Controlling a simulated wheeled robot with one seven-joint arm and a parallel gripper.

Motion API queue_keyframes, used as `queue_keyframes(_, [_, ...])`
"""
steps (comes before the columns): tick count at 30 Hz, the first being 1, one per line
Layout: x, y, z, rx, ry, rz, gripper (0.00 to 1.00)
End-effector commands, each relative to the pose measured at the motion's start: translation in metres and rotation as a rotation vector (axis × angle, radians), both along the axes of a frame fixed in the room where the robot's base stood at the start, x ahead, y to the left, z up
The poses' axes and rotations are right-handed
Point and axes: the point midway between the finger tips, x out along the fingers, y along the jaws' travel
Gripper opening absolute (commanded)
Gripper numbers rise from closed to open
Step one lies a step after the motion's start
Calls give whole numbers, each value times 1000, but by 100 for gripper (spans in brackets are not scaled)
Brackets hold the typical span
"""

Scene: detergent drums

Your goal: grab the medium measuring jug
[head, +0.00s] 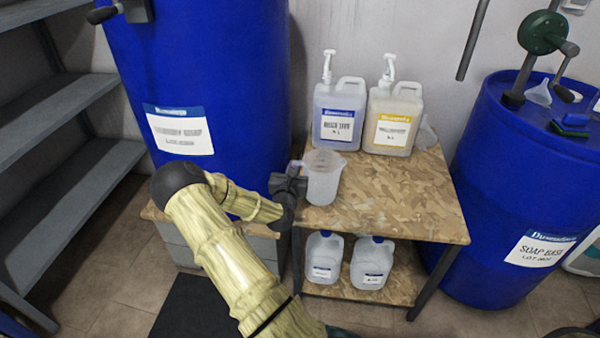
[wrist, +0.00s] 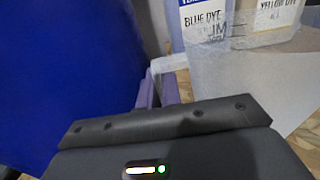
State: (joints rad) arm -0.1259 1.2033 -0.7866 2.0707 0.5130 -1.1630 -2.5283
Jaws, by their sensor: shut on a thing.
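A translucent white measuring jug (head: 323,177) stands upright at the left front of the wooden table (head: 420,200), its handle facing left. In the head view my gripper (head: 296,176) is at the handle side of the jug. In the wrist view the purple-grey fingers (wrist: 158,92) close on the jug's handle (wrist: 168,62), and the jug's body (wrist: 235,85) fills the right side. The fingertips are partly hidden in the head view. I cannot tell whether the jug's base touches the tabletop.
Two pump bottles, one blue-labelled (head: 339,115) and one yellow-labelled (head: 392,118), stand behind the jug. A big blue drum (head: 215,60) is close on the left, another (head: 500,190) on the right. Two white jugs (head: 324,258) sit on the lower shelf. The tabletop's front right is clear.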

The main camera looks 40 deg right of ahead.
Motion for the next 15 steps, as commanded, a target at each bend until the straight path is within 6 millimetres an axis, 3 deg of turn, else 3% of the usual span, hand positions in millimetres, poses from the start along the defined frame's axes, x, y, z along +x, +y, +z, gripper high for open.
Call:
queue_keyframes(9, [1, 1, 61, -2, -3, 1, 0])
queue_keyframes(15, [1, 1, 89, -2, -1, 1, 0])
